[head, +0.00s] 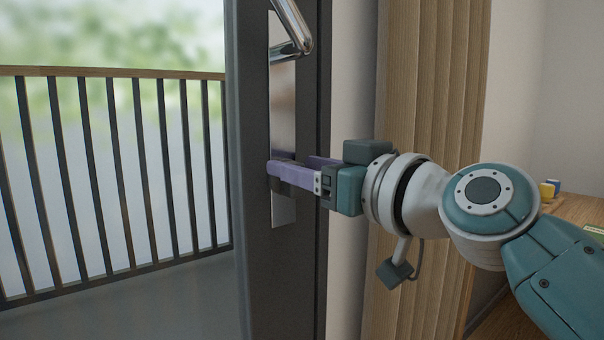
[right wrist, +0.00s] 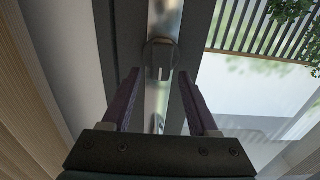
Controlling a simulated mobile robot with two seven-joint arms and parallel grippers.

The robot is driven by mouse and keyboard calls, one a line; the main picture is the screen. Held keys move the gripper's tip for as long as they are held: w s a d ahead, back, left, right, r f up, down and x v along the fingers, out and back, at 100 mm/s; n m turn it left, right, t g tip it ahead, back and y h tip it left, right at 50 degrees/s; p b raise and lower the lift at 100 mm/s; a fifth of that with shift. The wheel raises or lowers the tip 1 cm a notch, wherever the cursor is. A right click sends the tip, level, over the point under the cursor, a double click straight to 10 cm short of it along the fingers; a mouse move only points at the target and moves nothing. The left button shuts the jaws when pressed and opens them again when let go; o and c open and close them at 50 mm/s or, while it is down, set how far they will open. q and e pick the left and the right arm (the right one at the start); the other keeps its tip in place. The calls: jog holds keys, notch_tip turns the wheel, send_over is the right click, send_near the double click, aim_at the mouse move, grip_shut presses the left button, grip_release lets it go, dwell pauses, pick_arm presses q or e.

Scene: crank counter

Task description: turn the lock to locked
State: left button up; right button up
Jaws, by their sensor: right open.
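The lock (right wrist: 159,57) is a dark round knob with a raised thumb piece, set on a shiny metal plate on the dark door frame. The plate (head: 283,115) also shows in the head view, where my right gripper hides most of the lock. My right gripper (head: 285,169) is open, with its two purple fingers pointing at the lock. In the right wrist view the right gripper (right wrist: 157,80) has its fingers apart on either side of the lock's lower part, and I see no clear contact. My left gripper is not in view.
A chrome door handle (head: 293,30) sits above the lock on the same plate. A balcony railing (head: 120,170) stands beyond the glass at the left. Wooden slats (head: 425,110) stand right of the door, behind my right arm. A wooden counter (head: 572,208) is at the far right.

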jog(key=shift+c, duration=0.3)
grip_shut()
dwell(0.3)
